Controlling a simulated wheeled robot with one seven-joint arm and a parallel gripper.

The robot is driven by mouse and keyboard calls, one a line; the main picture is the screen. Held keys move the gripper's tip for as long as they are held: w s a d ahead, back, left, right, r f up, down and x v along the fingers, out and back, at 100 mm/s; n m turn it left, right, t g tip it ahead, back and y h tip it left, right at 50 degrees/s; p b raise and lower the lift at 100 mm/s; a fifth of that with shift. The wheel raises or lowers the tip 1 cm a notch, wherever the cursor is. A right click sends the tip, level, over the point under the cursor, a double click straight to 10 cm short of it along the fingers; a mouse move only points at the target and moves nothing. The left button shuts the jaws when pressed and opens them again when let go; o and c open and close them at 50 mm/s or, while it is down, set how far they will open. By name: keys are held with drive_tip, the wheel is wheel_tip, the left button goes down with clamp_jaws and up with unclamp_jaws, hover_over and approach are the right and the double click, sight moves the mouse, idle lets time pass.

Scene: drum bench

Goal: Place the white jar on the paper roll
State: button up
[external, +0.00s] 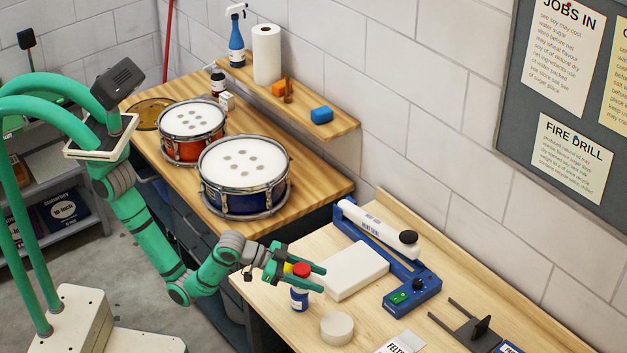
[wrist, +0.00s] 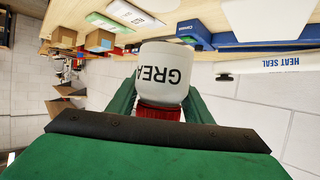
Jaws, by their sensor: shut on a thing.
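The white jar with a red lid and dark lettering (wrist: 165,75) is between my gripper's fingers (wrist: 158,108) in the wrist view, which looks upside down. My gripper (external: 306,275) is shut on it at the lid, over the near bench in the external view. The red lid (external: 301,269) shows between the green fingers, with a blue and white body below it. I cannot tell whether its base touches the bench. A tall white paper roll (external: 267,55) stands upright on the wall shelf. A low off-white round thing (external: 337,329) lies on the near bench, just right of the jar.
A white block (external: 354,271) and a blue heat sealer (external: 412,290) lie behind my gripper. A felt packet (external: 400,343) is at the front. Two drums (external: 244,176) stand on the other bench.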

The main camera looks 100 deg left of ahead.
drive_tip(key=w+f, duration=0.2)
drive_tip(key=w, duration=0.1)
drive_tip(key=w+d+f, duration=0.1)
drive_tip(key=w+f, duration=0.2)
drive_tip(key=w+d+f, duration=0.1)
drive_tip(key=w+f, duration=0.1)
drive_tip(key=w, duration=0.1)
drive_tip(key=shift+w+d+f, duration=0.2)
drive_tip(key=shift+w+d, duration=0.05)
drive_tip(key=shift+w, duration=0.15)
drive_tip(key=shift+w+d+f, duration=0.15)
drive_tip(key=shift+w+f, duration=0.35)
drive_tip(key=shift+f, duration=1.7)
drive_tip(key=o, duration=1.2)
drive_tip(key=shift+f, duration=0.15)
